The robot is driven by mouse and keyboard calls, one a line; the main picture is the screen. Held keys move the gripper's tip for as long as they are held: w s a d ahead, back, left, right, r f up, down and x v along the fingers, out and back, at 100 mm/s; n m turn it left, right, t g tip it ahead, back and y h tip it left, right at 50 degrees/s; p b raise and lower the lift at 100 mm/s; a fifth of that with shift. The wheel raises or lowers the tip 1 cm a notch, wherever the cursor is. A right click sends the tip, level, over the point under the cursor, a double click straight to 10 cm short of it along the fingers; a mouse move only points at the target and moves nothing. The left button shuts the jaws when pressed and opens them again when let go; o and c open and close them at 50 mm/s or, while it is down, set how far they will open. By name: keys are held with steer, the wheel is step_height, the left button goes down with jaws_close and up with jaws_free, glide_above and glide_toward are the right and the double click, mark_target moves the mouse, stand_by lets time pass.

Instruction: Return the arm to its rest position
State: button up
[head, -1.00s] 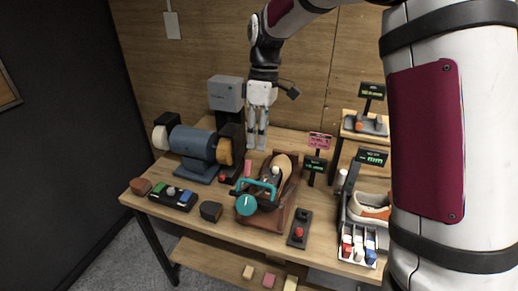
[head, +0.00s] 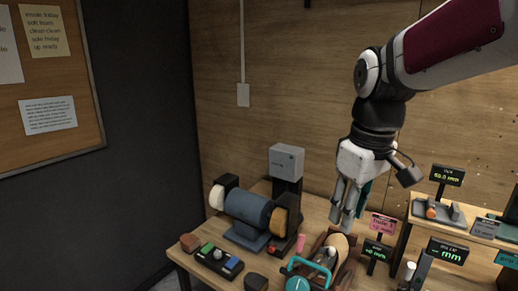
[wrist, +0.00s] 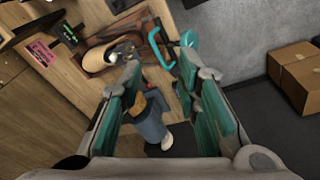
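My gripper (head: 342,220) hangs from my raised arm, pointing down above the back of the workbench, left of the pink sign. In the wrist view its two teal-padded fingers (wrist: 158,65) stand apart with a clear gap and nothing held between them. Below it a tan shoe-like piece (head: 337,243) rests in a brown holder with a teal clamp handle (head: 308,268). The same tan piece (wrist: 105,57) and teal handle (wrist: 163,48) show beyond the fingertips in the wrist view.
A blue bench grinder (head: 248,210) with a grey box (head: 286,162) behind it stands left of my gripper. A button panel (head: 219,260) sits at the front left. A raised shelf (head: 446,227) with displays is at right. Cardboard boxes (wrist: 297,75) lie on the floor.

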steer(key=s+d+f+m+t+b, duration=0.1)
steer(key=s+m+t, duration=0.3)
steer(key=s, duration=0.9)
steer(key=shift+s+d+m, duration=0.25)
steer(key=shift+d+m, duration=0.35)
steer(key=shift+m, duration=0.5)
